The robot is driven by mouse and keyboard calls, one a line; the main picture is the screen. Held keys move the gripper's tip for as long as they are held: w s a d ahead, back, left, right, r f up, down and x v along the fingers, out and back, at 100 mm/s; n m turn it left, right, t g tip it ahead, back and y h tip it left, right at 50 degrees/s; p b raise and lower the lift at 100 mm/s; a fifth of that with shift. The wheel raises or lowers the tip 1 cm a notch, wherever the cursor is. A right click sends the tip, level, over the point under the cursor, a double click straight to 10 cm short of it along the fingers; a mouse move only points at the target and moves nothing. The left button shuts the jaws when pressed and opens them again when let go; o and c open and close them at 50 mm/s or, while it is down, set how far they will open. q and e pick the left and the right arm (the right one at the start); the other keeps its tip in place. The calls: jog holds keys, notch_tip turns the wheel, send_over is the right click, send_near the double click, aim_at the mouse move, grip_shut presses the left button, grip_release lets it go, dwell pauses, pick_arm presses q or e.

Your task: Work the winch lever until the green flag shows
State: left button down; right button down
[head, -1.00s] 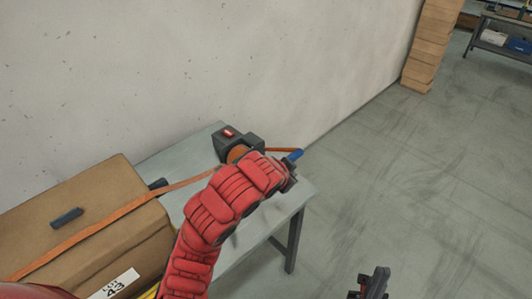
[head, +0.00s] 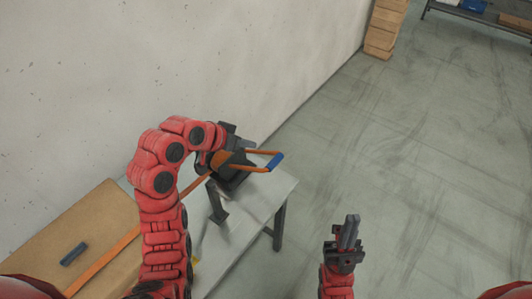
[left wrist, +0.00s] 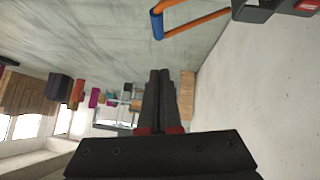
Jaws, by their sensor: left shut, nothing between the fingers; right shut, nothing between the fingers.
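The winch (head: 236,172) is dark and sits near the far end of the grey table. Its lever (head: 255,153) has orange bars and a blue grip (head: 276,162), and sticks out to the right. My left gripper (head: 249,144) is shut and empty just above the winch, apart from the lever grip. In the left wrist view its shut fingers (left wrist: 159,78) point down the room, with the lever (left wrist: 200,20) above them in the picture. A red patch (left wrist: 307,5) shows on the winch there; I see no green. My right gripper (head: 350,225) is shut and empty over the floor.
An orange strap (head: 110,255) runs from the winch over a cardboard box (head: 65,230) at the left. A small dark piece (head: 73,254) lies on the box. The wall (head: 200,50) is close behind the table (head: 262,203).

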pick_arm(q)
jog(key=b+x, duration=0.3)
jog(key=x, duration=0.2)
jog(key=p, duration=0.4)
send_near(275, 158)
jog(key=x, duration=0.5)
jog(key=shift+w+d+r, duration=0.2)
jog(key=shift+w+r, duration=0.05)
jog(key=shift+w, duration=0.05)
jog(key=shift+d+f, duration=0.1)
jog(key=shift+f, duration=0.5)
jog(key=shift+f, duration=0.1)
